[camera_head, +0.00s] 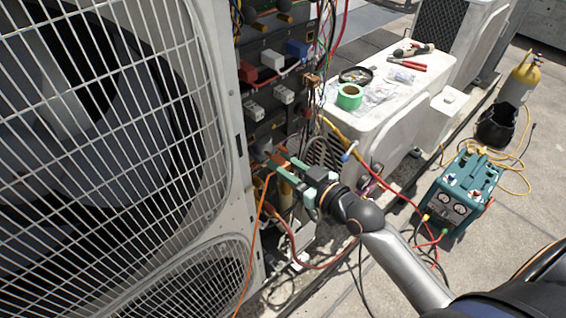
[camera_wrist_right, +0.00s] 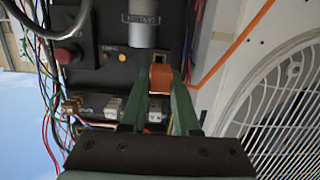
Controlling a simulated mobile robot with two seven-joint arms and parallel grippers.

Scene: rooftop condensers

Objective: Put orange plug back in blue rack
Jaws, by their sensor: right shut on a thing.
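My right gripper (camera_head: 281,163) is shut on the orange plug (camera_wrist_right: 161,78), in front of the open electrical panel of the condenser. In the right wrist view its green fingers (camera_wrist_right: 163,84) stand on both sides of the plug. The plug is close to a small pale-edged opening (camera_wrist_right: 155,59) in the dark panel; I cannot tell whether they touch. An orange cable (camera_wrist_right: 232,54) runs off to the upper right; in the head view it hangs down beside the condenser. I cannot make out a blue rack. My left gripper is not in view.
The large condenser's fan grille (camera_head: 100,120) fills the left side. Coloured wires (camera_head: 327,40) hang beside the panel. A white unit (camera_head: 425,90) behind carries green tape (camera_head: 350,96) and tools. A teal gauge machine (camera_head: 458,190) with hoses and a yellow-topped cylinder (camera_head: 521,78) stand right.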

